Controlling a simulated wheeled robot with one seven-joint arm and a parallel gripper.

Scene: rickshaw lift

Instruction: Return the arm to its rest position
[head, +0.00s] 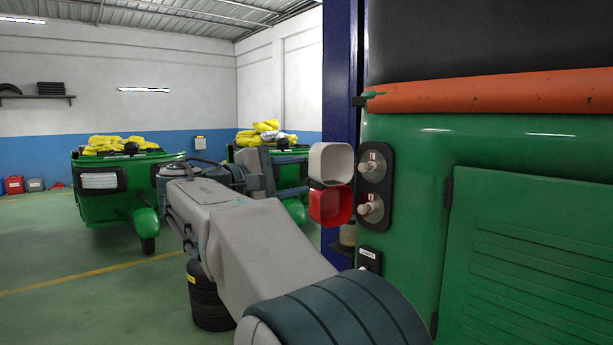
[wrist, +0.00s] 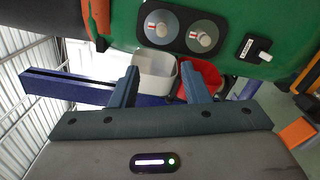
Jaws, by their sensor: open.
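My arm reaches from the bottom of the head view up and left, then bends back toward the right. My gripper (wrist: 160,76) is open, with its two fingers spread and nothing held between them in the wrist view. In the head view my gripper (head: 268,168) is seen from the side, left of a white bin (head: 330,146) and a red bin (head: 330,206). In the wrist view the white bin (wrist: 152,78) and red bin (wrist: 207,76) lie beyond the fingertips. I cannot tell the exact gap between them.
Stacked tyres (head: 207,300) stand beneath my arm. Open floor (head: 60,270) lies left, before another green rickshaw (head: 110,205).

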